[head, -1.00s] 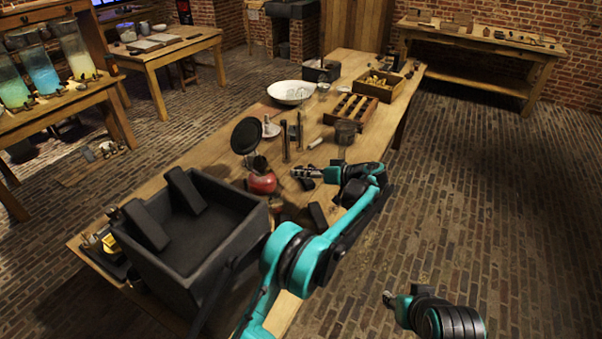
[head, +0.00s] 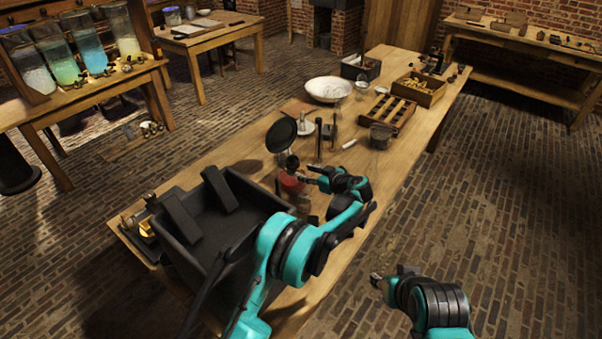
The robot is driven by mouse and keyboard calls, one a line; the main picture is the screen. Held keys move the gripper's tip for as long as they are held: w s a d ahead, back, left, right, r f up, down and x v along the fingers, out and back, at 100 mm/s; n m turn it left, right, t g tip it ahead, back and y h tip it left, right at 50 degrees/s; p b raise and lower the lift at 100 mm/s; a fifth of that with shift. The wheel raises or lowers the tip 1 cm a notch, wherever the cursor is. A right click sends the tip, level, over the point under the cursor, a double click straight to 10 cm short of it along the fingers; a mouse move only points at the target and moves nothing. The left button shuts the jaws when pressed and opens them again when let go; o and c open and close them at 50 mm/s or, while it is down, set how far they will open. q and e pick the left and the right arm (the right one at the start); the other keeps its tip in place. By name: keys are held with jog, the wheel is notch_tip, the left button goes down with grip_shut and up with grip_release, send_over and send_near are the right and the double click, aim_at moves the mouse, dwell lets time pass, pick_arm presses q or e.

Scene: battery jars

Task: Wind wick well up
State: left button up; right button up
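A small red lamp-like object (head: 291,182) with a dark upper part stands on the long wooden table, behind the black open box. Its wick and any winding knob are too small to make out. My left gripper (head: 305,174) is at the right side of the red object, close to it or touching; I cannot tell which. Its fingers are small and dark, and whether they grip anything does not show. My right gripper (head: 377,281) is over the brick floor, right of the table and away from everything; its finger state is unclear.
The large black box (head: 251,240) fills the table's near end. A round black disc (head: 281,134), dark upright posts (head: 319,140), a white bowl (head: 328,89) and a compartment tray (head: 389,114) stand farther back. The floor right of the table is clear.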

pick_arm(q)
jog(key=shift+x, duration=1.15)
jog(key=shift+r, duration=0.1)
jog(key=shift+c, duration=0.3)
grip_shut()
jog(key=shift+w+d+m+g+y+b, duration=0.2)
jog(key=shift+m+g+y+b, duration=0.25)
jog(key=shift+m, duration=0.65)
jog(key=shift+d+m+g+y+b, duration=0.1)
jog(key=shift+m+g+y+b, duration=0.35)
jog(key=shift+m+y, duration=0.6)
jog(key=shift+m, duration=0.25)
